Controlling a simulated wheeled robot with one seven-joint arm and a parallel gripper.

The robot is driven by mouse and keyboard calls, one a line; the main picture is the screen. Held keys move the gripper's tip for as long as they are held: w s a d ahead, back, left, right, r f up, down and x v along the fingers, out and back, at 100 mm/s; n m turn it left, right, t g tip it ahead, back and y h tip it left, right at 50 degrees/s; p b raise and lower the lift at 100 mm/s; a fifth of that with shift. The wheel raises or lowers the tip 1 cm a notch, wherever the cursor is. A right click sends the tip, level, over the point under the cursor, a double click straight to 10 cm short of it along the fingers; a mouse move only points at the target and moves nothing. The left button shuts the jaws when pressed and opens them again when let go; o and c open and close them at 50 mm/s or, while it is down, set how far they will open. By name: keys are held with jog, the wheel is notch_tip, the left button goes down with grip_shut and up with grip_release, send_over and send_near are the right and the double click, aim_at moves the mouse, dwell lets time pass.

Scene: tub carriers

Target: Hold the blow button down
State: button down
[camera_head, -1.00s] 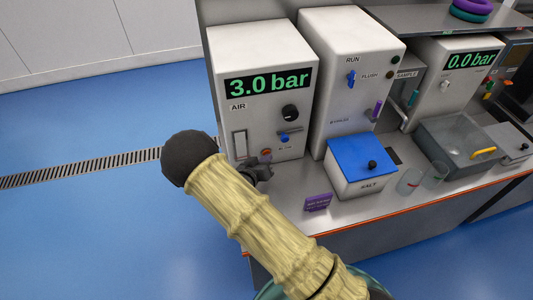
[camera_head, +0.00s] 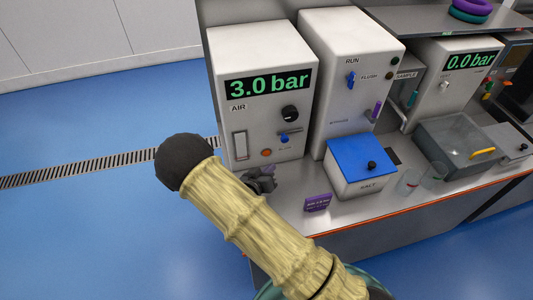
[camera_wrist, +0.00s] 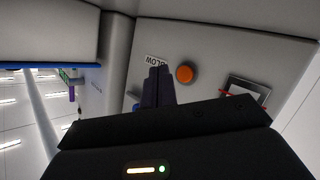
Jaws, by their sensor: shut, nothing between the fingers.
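The blow button is a round orange button (camera_head: 267,153) low on the front of the white air unit (camera_head: 296,152). In the head view my gripper (camera_head: 262,178) is partly hidden behind my arm, below the button. The display (camera_head: 267,82) reads 3.0 bar.
The air unit also carries a black knob (camera_head: 290,113), a blue lever (camera_head: 284,138) and a white rocker switch (camera_head: 240,146).

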jog(key=shift+s+d, duration=0.25)
jog(key=shift+s, duration=0.75)
jog(key=shift+w+d+r+m+g+y, duration=0.3)
jog(key=shift+w+d+g, duration=0.1)
jog(key=shift+g, duration=0.2)
jog(key=s+d+r+g+y, duration=0.4)
jog(key=d+r+g+y, duration=0.2)
jog(key=r, duration=0.4)
jog(key=s+d+r+g, duration=0.1)
jog(key=s+d+r, duration=0.3)
jog(key=s, duration=0.2)
jog(key=s+d+r+g, duration=0.2)
jog(key=s+d+r, duration=0.2)
jog(key=s, duration=0.3)
jog(key=shift+s+d, duration=0.15)
jog(key=shift+d, duration=0.35)
